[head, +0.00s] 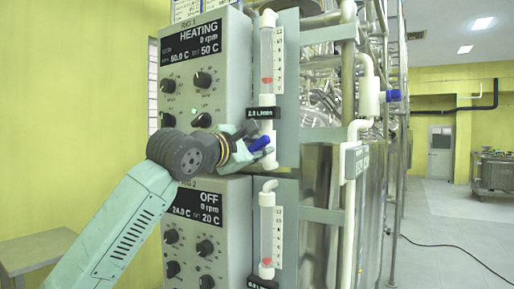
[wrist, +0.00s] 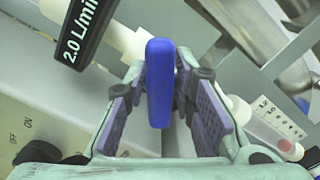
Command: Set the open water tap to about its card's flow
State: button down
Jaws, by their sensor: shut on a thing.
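A blue tap handle (head: 260,143) sits below the upper flow meter (head: 267,55) in the head view. My gripper (head: 250,148) is shut on this handle. In the wrist view the blue handle (wrist: 160,75) stands between the two finger pads of my gripper (wrist: 166,98). A black card (head: 263,113) across the foot of the upper tube reads 2.0 L/min; the card (wrist: 85,28) is clear in the wrist view. A red float (head: 267,80) is low in the upper tube. The scale figures are too small to read surely.
The upper control box (head: 205,75) reads HEATING; the lower box (head: 205,230) reads OFF. A second flow meter (head: 267,237) with a red float stands below my gripper. Another blue tap (head: 393,95) is on the pipework at right. Open floor lies at far right.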

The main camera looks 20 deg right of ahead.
jog(key=c, duration=1.5)
grip_release()
jog(key=v, duration=1.2)
